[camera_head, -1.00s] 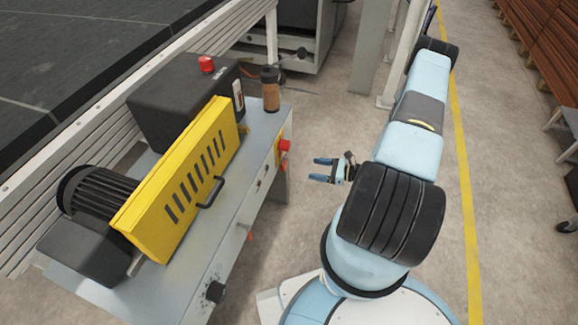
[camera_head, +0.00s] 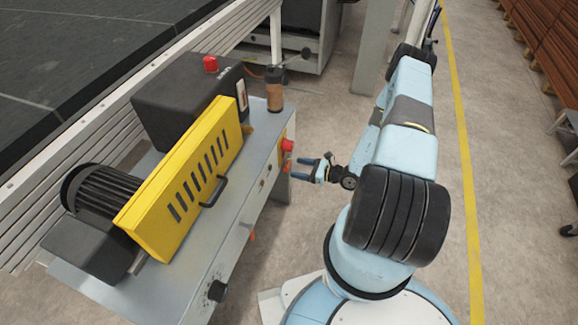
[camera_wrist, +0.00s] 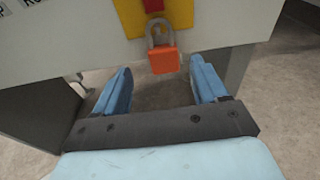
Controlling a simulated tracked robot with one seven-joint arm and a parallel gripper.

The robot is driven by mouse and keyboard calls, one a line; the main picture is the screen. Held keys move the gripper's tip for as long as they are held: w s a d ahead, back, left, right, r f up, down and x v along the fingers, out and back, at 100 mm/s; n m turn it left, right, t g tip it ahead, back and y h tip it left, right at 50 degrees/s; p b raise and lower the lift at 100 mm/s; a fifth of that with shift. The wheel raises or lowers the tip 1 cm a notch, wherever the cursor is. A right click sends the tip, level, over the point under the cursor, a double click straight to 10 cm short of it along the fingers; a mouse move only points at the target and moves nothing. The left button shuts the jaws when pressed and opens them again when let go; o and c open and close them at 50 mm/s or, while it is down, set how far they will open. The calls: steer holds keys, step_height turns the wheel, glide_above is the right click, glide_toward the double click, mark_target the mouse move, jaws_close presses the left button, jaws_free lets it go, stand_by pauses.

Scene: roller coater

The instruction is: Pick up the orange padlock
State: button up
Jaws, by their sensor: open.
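The orange padlock (camera_wrist: 165,61) shows in the wrist view, with its grey shackle up, hanging in front of a yellow plate on the machine's side panel. In the head view it is a small orange-red patch (camera_head: 287,164) below the red knob, close to the fingertips. My gripper (camera_wrist: 160,85) is open and empty. Its two blue fingers point toward the panel, one on each side of the padlock's line and apart from it. My gripper also shows in the head view (camera_head: 303,168), just right of the panel.
The grey machine table (camera_head: 225,240) carries a yellow slotted guard (camera_head: 185,180), a black motor and a brown cup-like container (camera_head: 274,92). A red knob (camera_head: 288,145) sits above the padlock.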

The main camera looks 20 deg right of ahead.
mark_target(289, 165)
steer(key=shift+x, duration=2.35)
steer(key=shift+w+d+r, duration=0.1)
steer(key=shift+w+d, duration=0.05)
steer(key=shift+w, duration=0.05)
steer(key=c, duration=1.2)
